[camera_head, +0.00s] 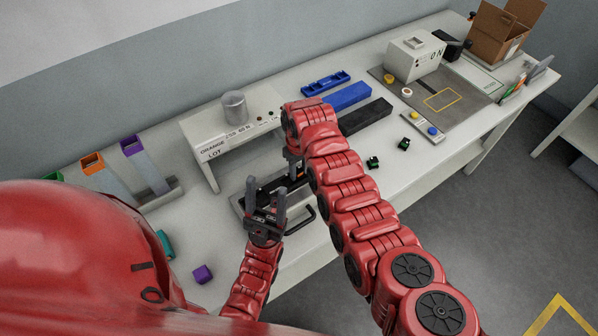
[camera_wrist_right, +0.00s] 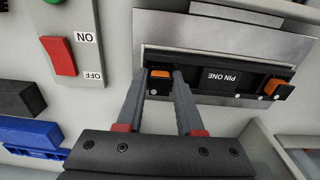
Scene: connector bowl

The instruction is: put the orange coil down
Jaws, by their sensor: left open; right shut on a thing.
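My right gripper (camera_wrist_right: 163,84) is shut on the orange coil (camera_wrist_right: 160,73), which shows between its fingertips. The coil is at the left end of a black holder (camera_wrist_right: 205,75) marked PIN ONE in the right wrist view. I cannot tell whether it is seated there or just above. A second orange piece (camera_wrist_right: 271,87) is at the holder's right end. My left gripper (camera_head: 266,200) is open and empty in front of the fixture.
A switch box with a red rocker (camera_wrist_right: 59,56) is close by. A blue block (camera_head: 347,97) and black block (camera_head: 365,117) lie to the right.

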